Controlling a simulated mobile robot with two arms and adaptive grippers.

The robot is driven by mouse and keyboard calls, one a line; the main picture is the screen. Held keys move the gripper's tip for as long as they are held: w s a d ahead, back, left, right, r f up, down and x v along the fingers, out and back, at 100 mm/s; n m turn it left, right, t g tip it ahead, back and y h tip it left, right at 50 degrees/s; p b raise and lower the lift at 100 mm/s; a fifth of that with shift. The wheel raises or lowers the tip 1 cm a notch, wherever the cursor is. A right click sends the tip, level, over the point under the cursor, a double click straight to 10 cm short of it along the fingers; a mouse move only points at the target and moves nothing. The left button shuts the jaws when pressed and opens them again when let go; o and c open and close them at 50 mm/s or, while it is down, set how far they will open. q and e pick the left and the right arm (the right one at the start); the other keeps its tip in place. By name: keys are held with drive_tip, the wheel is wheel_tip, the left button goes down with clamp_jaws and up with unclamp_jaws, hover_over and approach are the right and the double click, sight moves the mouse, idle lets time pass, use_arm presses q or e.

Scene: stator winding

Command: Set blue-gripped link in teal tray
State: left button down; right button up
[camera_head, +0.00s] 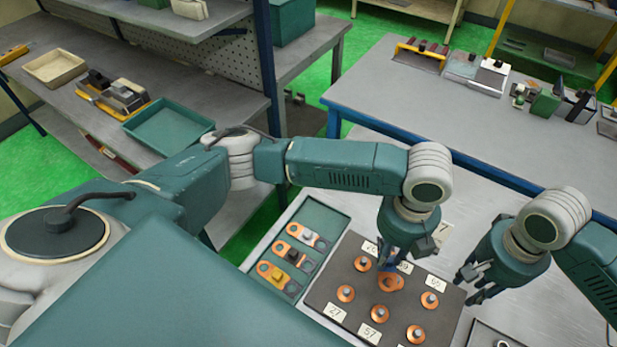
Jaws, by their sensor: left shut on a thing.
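The teal tray (321,218) lies on the pale worktop left of a dark board. My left gripper (392,262) is over the back of the board, shut on the blue-gripped link. Its blue grip shows between the fingers, partly hidden by them; I cannot tell whether the link touches the board. My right gripper (473,283) hangs beside the board's right edge, empty, with its fingers apart.
The dark board (322,291) bears several copper pieces with grey posts and white number cards (335,312). A small dark tray (482,334) is at the bottom edge. A grey table with blue edges (400,100) stands behind, and shelves stand at the left.

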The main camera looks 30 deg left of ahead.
use_arm(q)
drive_tip(key=w+a+f+n, duration=0.1)
drive_tip(key=w+a+n, duration=0.65)
drive_tip(key=a, duration=0.45)
drive_tip(key=n, duration=0.5)
approach(323, 215)
wheel_tip(323, 215, down, 6)
drive_tip(key=shift+a+r, duration=0.1)
drive_tip(key=shift+s, duration=0.1)
drive_tip(key=c, duration=1.5)
unclamp_jaws()
drive_tip(key=shift+c, duration=0.2)
wheel_tip(323, 215, up, 12)
